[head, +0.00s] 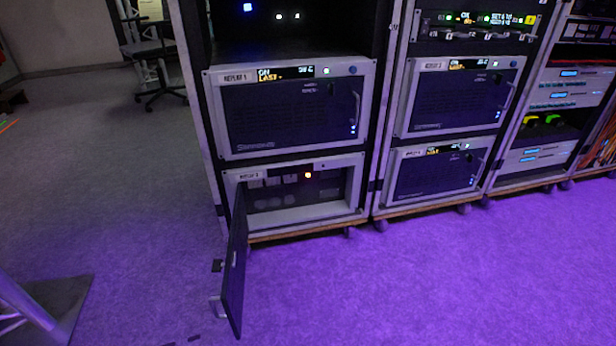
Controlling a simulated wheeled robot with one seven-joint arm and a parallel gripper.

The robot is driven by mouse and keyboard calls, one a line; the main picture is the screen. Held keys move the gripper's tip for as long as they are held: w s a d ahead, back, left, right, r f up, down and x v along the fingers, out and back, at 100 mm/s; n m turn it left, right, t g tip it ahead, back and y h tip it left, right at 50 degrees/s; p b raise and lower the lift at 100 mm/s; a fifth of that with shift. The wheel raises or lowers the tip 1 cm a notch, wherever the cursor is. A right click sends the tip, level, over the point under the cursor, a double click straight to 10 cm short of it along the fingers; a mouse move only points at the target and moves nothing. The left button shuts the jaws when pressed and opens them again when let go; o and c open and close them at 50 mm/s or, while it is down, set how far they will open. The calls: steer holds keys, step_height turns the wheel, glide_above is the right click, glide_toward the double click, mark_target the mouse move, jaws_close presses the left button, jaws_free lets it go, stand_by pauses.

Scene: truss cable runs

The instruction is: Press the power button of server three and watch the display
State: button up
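Several rack servers with grey frames and dark fronts show in the head view. The lower left server (300,213) has its front door (236,265) swung open toward me on the left side. Its label (250,175) is too small to read surely. Two more shut servers, upper (460,95) and lower (437,173), show lit displays to the right. My gripper is not in view.
The racks stand on wheeled wooden bases (300,231). The open door juts out over the floor in front. A metal frame on a dark plate (65,300) is at the lower left. An office chair (150,55) stands behind. The purple-lit floor (420,285) in front is clear.

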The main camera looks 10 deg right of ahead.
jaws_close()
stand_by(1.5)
